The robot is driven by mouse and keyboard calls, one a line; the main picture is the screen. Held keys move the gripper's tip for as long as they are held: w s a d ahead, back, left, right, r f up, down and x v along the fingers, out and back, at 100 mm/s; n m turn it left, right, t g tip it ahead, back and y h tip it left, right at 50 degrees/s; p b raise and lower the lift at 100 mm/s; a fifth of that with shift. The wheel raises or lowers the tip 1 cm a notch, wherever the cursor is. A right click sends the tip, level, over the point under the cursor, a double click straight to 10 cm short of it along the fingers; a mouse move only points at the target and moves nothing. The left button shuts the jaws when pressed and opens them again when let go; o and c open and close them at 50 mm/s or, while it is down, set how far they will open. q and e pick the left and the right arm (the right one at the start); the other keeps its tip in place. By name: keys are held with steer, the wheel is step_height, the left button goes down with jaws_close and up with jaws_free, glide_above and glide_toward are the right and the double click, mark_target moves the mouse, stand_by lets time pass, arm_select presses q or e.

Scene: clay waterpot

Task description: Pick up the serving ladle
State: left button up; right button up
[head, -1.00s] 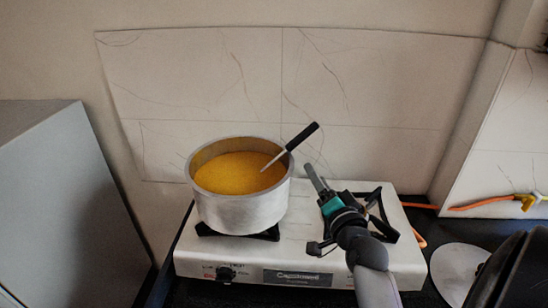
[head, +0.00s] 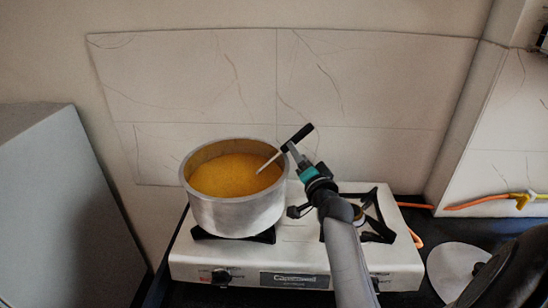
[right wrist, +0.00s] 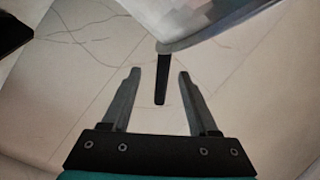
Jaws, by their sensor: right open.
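The serving ladle (head: 297,137) leans in the pot (head: 238,214), its black handle sticking up past the right rim and its bowl hidden in the yellow-orange soup (head: 236,175). My right gripper (head: 290,152) is open beside the pot's right rim, close to the ladle handle. In the right wrist view, the black handle (right wrist: 161,86) shows between the two open fingers (right wrist: 159,74), with a gap on both sides. I cannot tell whether it is fully between them in depth. My left gripper is not in view.
The pot stands on the left burner of a white gas stove (head: 240,270). The right burner (head: 378,215) is bare, behind my right arm. A tiled wall (head: 370,90) rises close behind. A grey panel (head: 60,210) stands left, and a pale disc (head: 447,268) lies right.

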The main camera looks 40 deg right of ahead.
steer(key=shift+r+x, duration=0.2)
steer(key=shift+x, duration=2.3)
steer(key=shift+a, duration=0.15)
jaws_close()
